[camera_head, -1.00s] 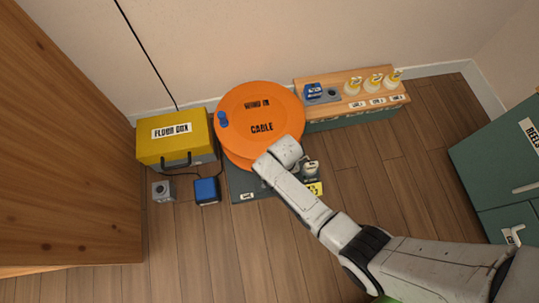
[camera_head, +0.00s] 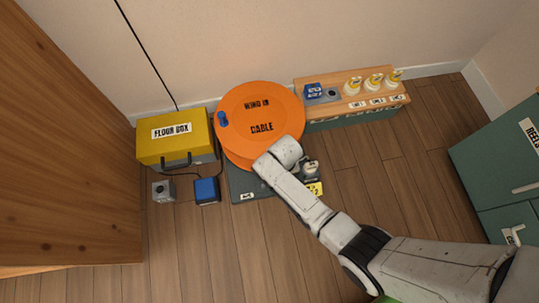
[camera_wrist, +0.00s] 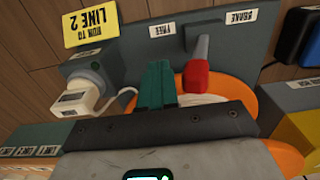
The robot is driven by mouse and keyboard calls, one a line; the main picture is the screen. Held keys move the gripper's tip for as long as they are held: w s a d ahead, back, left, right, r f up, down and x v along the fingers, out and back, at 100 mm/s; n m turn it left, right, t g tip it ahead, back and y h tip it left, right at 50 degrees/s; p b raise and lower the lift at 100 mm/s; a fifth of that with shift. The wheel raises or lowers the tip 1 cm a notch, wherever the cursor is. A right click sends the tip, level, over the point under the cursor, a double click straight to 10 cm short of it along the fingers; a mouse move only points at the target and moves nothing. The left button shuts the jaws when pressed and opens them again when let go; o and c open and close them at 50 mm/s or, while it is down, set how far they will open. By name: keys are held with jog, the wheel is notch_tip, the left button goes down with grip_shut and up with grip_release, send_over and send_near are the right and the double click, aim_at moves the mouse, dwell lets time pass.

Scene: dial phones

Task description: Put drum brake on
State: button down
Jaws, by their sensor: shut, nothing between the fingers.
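The cable drum (camera_head: 262,112) is a large orange disc with a blue crank knob (camera_head: 222,119), standing on a dark grey base (camera_head: 243,185). In the wrist view the brake lever (camera_wrist: 195,78) has a red grip on a grey shaft. It rises from the base panel between a FREE label (camera_wrist: 162,30) and a BRAKE label (camera_wrist: 241,16). My gripper (camera_wrist: 158,72) has its teal fingers shut and empty, just left of the red grip, on the FREE side. I cannot tell whether they touch it. In the head view my arm hides the lever and fingertips.
A white plug (camera_wrist: 95,92) sits in a grey socket box beside a yellow LINE 2 tag (camera_wrist: 90,28). A yellow floor box (camera_head: 172,138), a blue box (camera_head: 206,190) and a grey box (camera_head: 163,191) stand left of the base. A wooden-topped bench (camera_head: 385,98) is behind right.

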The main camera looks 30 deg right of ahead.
jog(key=shift+a, duration=0.1)
dwell(0.3)
jog(key=shift+w+a, duration=0.3)
jog(key=shift+a, duration=0.55)
jog(key=shift+w+a, duration=0.25)
jog(key=shift+a, duration=0.55)
jog(key=shift+w+a, duration=0.3)
jog(key=shift+a, duration=0.55)
jog(key=r+p, duration=0.2)
jog(key=d+r+p, duration=0.1)
jog(key=r+p, duration=0.1)
jog(key=p, duration=0.1)
jog(key=r+p, duration=0.2)
jog(key=r, duration=0.1)
jog(key=shift+s+d, duration=0.25)
